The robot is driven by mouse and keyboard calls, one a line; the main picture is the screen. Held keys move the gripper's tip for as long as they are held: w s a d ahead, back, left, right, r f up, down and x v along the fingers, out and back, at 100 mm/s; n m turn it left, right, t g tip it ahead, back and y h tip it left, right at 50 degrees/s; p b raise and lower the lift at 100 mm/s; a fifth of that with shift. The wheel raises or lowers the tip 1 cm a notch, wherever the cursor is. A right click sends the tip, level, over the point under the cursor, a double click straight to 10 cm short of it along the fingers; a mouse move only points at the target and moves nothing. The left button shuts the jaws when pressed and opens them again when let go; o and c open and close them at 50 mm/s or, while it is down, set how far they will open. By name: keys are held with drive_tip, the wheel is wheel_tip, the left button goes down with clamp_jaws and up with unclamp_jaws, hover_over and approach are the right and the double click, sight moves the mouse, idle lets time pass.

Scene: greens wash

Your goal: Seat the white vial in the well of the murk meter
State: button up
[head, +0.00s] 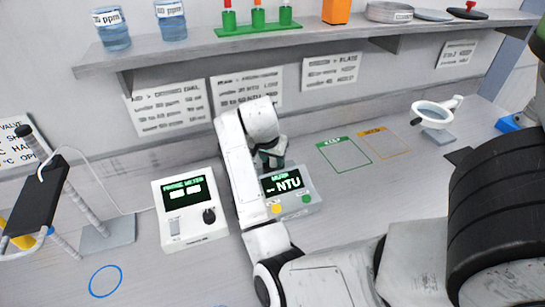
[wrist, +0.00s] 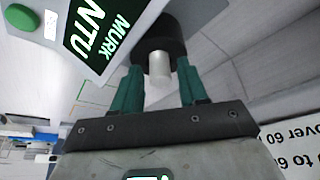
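The murk meter (head: 306,190) stands on the bench in the head view, its lit screen reading NTU. In the wrist view its screen (wrist: 98,30) is at the upper left, beside a round black collar (wrist: 160,28) that looks like the well. The white vial (wrist: 159,68) projects from the collar, its other end hidden inside; how deep it sits I cannot tell. My gripper (wrist: 160,66) has its green fingers apart on either side of the vial, with a visible gap at least on the right. In the head view my gripper (head: 270,158) is behind the meter, partly hidden by my arm.
A white meter (head: 190,208) stands left of my arm, and a dark stand (head: 45,195) is further left. Green (head: 344,155) and orange (head: 384,143) outlined squares are empty. A magnifier (head: 436,115) stands at the right. A shelf (head: 300,45) overhangs the back.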

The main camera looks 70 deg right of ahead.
drive_tip(key=shift+o, duration=0.4)
drive_tip(key=shift+a+r, duration=0.1)
drive_tip(key=shift+r, duration=0.3)
drive_tip(key=v, duration=1.1)
drive_tip(key=shift+r, duration=0.2)
drive_tip(key=shift+a, duration=0.15)
